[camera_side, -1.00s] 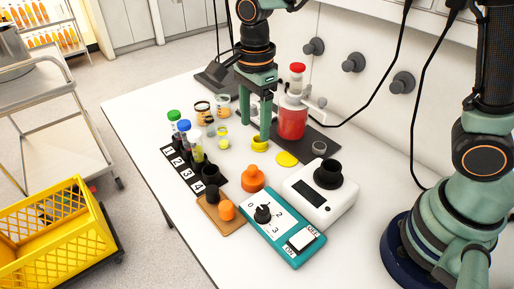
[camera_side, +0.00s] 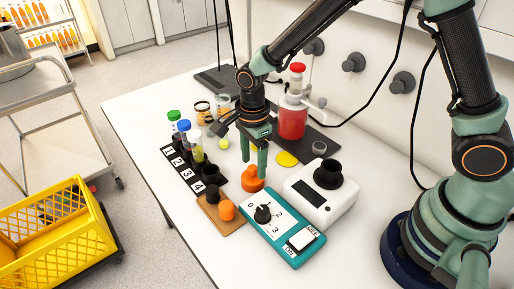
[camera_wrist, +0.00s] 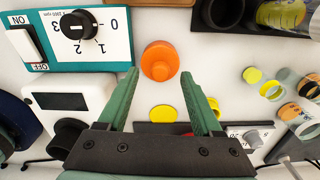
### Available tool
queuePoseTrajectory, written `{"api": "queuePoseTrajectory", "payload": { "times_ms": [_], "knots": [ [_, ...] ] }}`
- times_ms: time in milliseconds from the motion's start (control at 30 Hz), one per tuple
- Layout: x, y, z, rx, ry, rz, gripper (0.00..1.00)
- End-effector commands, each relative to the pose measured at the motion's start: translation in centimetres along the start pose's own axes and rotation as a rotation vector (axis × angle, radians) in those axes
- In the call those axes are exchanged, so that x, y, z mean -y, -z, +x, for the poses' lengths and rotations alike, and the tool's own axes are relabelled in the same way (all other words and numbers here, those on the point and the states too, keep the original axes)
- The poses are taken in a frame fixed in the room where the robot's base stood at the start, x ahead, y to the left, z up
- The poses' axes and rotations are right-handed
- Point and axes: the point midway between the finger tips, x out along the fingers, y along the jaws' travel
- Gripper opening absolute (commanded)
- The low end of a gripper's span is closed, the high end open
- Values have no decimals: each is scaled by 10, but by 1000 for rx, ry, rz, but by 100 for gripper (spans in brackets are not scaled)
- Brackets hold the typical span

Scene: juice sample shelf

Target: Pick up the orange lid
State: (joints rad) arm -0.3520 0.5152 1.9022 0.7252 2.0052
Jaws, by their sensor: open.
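The orange lid (camera_side: 252,181) is a round cap with a raised knob, lying on the white table left of the white device. My gripper (camera_side: 254,163) is open, pointing down with its green fingers at or just above the lid, partly covering it. In the wrist view the orange lid (camera_wrist: 159,61) lies centred just beyond the gap between my fingertips (camera_wrist: 160,76). Nothing is between the fingers. I cannot tell whether the fingers touch the lid.
A teal stirrer (camera_side: 283,230) and white device (camera_side: 318,197) stand close in front and right. A black tube rack (camera_side: 180,166) stands left, a yellow disc (camera_side: 286,159) and red-filled vessel (camera_side: 292,122) behind.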

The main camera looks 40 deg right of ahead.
Motion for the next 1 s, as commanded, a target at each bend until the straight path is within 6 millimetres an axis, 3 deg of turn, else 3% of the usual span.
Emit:
{"api": "queuePoseTrajectory", "payload": {
  "times_ms": [300,333,500,833,1000],
  "knots": [
    [0,0,8,0,1,0,67],
    [0,0,8,0,1,0,63],
    [0,0,8,0,1,0,0],
    [0,0,6,1,1,0,0],
    [1,-1,-3,2,4,0,0]
  ]
}}
